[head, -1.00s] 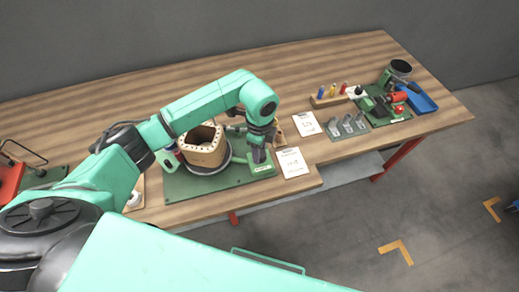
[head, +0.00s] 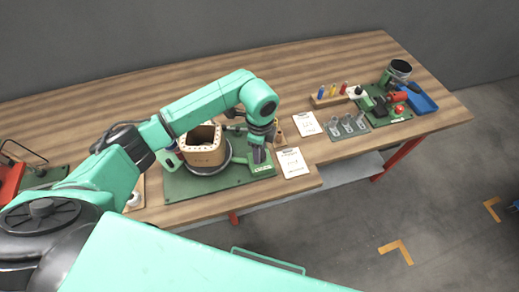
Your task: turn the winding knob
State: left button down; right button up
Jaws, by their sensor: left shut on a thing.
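The winding station is a green base plate (head: 180,189) on the wooden bench, with a round grey turntable (head: 212,171) on it. A brown, square-sided hollow coil former (head: 204,154) stands upright on the turntable. My left arm reaches over the station from the left. My left gripper (head: 259,157) points down at the right side of the base plate, just right of the former. It is shut on the winding knob, which is mostly hidden behind the fingers. A light green block with a label (head: 262,169) sits just below the fingertips. My right gripper is not in view.
White cards (head: 292,162) lie right of the plate. Metal brackets on a grey mat (head: 350,134), a rack of coloured bottles (head: 328,99), a green tool fixture (head: 388,112) and a blue tray (head: 420,98) are further right. The bench's back middle is clear.

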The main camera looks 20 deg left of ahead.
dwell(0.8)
pick_arm(q)
jog(key=shift+c, duration=1.6)
grip_release()
jog(key=shift+d, duration=0.1)
jog(key=shift+r, duration=0.1)
notch_tip(320, 180, up, 14)
jog(key=b, duration=0.2)
jog(key=shift+r+b, duration=0.25)
jog(key=shift+b, duration=0.1)
jog(key=shift+f, duration=0.1)
